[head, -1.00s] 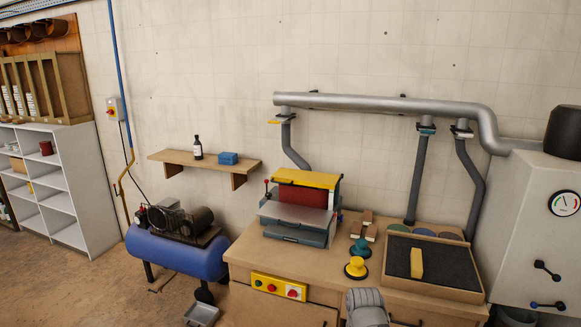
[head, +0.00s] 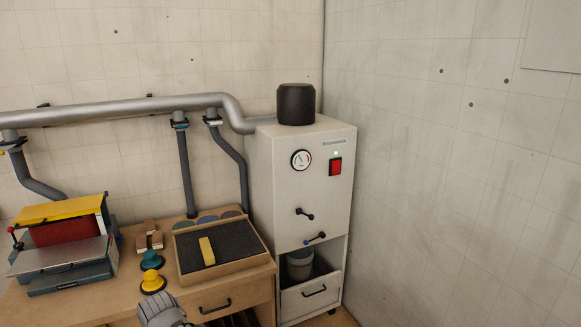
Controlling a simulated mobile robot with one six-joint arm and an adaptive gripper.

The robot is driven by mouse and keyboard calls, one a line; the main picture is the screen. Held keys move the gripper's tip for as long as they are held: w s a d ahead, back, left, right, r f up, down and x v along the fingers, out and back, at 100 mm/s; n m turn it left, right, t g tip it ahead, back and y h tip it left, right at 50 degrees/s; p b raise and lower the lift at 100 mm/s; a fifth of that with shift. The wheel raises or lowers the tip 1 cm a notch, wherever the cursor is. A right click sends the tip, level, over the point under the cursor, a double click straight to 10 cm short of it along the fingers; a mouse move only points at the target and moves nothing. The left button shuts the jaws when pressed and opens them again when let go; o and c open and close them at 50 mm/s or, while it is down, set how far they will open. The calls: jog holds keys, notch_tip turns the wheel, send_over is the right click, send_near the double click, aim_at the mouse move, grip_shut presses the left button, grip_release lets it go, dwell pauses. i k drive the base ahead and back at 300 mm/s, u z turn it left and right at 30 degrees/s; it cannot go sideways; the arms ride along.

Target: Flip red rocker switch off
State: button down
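The red rocker switch (head: 335,166) sits in a dark frame on the upper right of the front of a white cabinet (head: 270,195). I cannot tell from here which way the rocker is tipped.
A round gauge (head: 301,160) and two lever handles (head: 305,214) are on the cabinet front. An open drawer (head: 310,296) juts out below, holding a bucket. The workbench (head: 120,300) carries a sander, pads and a tray (head: 222,250). The right wall (head: 450,180) is close by.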

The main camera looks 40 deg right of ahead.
aim_at(336, 165)
jog(key=z, duration=1.35)
jog(key=k, duration=0.7)
jog(key=z, duration=0.3)
jog(key=i, duration=0.5)
jog(key=z, duration=0.05)
